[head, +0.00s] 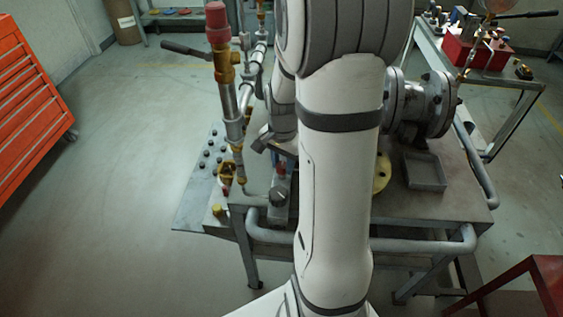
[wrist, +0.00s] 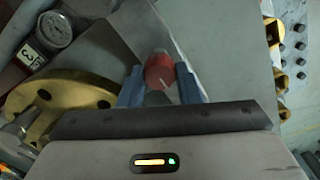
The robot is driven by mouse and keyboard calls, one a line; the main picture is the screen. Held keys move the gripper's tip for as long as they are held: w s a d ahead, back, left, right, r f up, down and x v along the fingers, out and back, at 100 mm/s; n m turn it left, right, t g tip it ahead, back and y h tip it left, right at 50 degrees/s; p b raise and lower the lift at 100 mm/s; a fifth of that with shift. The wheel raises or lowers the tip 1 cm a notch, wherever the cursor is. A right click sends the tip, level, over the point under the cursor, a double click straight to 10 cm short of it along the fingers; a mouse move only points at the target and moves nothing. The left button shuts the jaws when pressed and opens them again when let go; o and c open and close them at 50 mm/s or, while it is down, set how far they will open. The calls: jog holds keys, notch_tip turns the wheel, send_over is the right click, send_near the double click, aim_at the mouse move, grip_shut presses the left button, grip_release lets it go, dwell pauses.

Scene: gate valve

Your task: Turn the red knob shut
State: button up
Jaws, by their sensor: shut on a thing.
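In the wrist view the red knob (wrist: 159,72) sits between the two blue fingers of my gripper (wrist: 160,80). The fingers are shut on the knob, one on each side. In the head view a small red piece (head: 281,167), which looks like the same knob, shows on the bench just left of my arm. My arm hides much of the gripper there.
A brass flange (wrist: 70,92) and a round gauge (wrist: 54,30) lie left of my gripper. In the head view, a red-capped upright pipe (head: 230,95) stands left of my arm, and a flanged pipe (head: 425,103) and a grey tray (head: 425,172) sit right. Open floor lies left.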

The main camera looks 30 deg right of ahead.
aim_at(282, 165)
jog(key=shift+w+r, duration=0.1)
dwell(0.3)
jog(key=o, duration=1)
jog(key=shift+c, duration=0.2)
notch_tip(282, 165, up, 8)
jog(key=shift+a+f, duration=0.1)
jog(key=shift+f, duration=0.05)
